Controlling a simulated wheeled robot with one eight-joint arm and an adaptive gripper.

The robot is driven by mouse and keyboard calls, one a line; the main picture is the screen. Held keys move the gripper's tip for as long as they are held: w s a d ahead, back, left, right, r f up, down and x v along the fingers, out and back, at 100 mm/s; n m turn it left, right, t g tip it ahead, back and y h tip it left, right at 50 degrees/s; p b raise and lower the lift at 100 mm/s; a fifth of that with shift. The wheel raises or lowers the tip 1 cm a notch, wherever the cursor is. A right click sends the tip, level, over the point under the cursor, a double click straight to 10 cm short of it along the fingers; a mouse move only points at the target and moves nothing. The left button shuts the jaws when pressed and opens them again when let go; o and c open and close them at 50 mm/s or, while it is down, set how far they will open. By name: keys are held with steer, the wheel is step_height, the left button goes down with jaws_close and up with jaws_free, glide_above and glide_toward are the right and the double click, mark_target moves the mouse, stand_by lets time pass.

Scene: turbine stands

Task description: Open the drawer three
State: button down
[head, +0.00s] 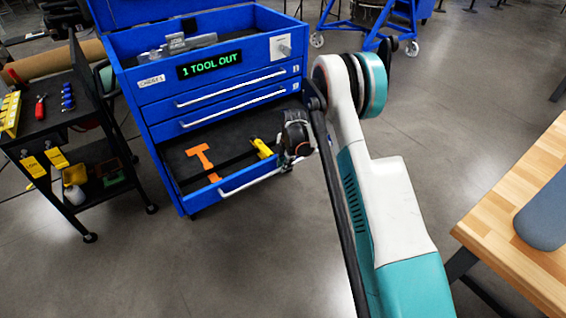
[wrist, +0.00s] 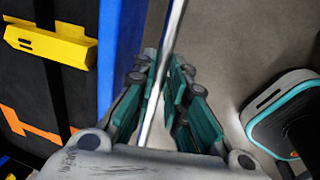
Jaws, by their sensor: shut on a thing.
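The blue tool cabinet (head: 160,125) stands at the upper left in the head view. Its lowest, third drawer (head: 178,180) is pulled out, with its dark inside showing. An orange tool (head: 203,160) and a yellow tool (head: 261,147) lie in it. The drawer's silver bar handle (head: 245,183) runs along its front. My gripper (head: 294,150) is at the right end of this handle. In the wrist view the handle (wrist: 174,30) passes between the teal fingers of my gripper (wrist: 163,85), which are shut on it. The fingertips are partly hidden in the head view.
The two upper drawers (head: 225,98) are closed. A display (head: 210,65) on the cabinet reads "1 TOOL OUT". A black cart (head: 52,128) stands at left and a wooden table (head: 515,240) at right. The floor (head: 240,260) before the drawer is clear.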

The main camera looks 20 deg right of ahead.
steer(key=c, duration=1.6)
jaws_free()
step_height(320, 180, up, 12)
steer(key=s, duration=0.2)
steer(key=shift+d, duration=0.4)
steer(key=shift+f, duration=0.15)
